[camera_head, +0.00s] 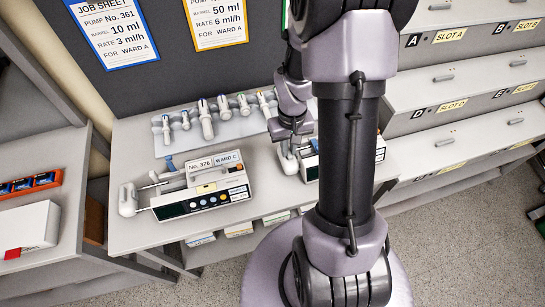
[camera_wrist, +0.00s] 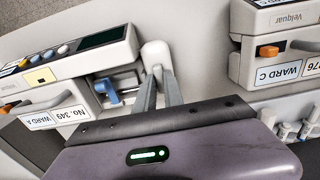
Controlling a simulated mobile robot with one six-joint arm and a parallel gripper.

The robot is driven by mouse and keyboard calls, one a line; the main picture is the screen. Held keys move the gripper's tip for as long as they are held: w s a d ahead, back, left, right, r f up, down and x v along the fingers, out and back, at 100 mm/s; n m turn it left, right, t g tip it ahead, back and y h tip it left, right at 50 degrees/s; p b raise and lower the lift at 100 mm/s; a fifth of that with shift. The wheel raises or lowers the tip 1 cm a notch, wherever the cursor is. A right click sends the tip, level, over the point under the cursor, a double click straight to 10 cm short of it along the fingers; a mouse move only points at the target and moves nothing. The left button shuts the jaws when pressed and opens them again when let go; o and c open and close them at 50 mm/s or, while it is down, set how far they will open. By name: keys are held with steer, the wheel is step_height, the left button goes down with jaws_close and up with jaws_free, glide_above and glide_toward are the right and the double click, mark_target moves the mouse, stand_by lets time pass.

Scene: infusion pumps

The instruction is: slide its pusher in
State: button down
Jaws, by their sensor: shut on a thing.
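Pump No. 349, labelled Ward A, is in the wrist view (camera_wrist: 75,65) at left, with a dark display and a blue lever. In the head view this pump (camera_head: 311,172) is mostly hidden behind my arm. Its pale pusher head (camera_wrist: 156,54) stands at the pump's end and also shows in the head view (camera_head: 288,163). My gripper (camera_wrist: 160,76) is shut on the pusher head, its two fingers reaching over it. In the head view my gripper (camera_head: 290,146) is above the pump's left end. How far the pusher stands out is hard to tell.
A second pump, No. 376 Ward C (camera_head: 212,198), stands to the left on the same table (camera_head: 130,145). A rack of syringes (camera_head: 160,128) lies behind. Job sheets (camera_head: 112,32) hang on the wall. Slotted drawers (camera_head: 460,80) are at right, and a side bench (camera_head: 62,150) is at left.

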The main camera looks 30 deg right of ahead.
mark_target(289, 151)
steer(key=c, duration=1.5)
jaws_free()
steer(key=shift+r, duration=0.1)
step_height(289, 151, up, 7)
steer(key=p, duration=0.5)
steer(key=shift+p, duration=0.35)
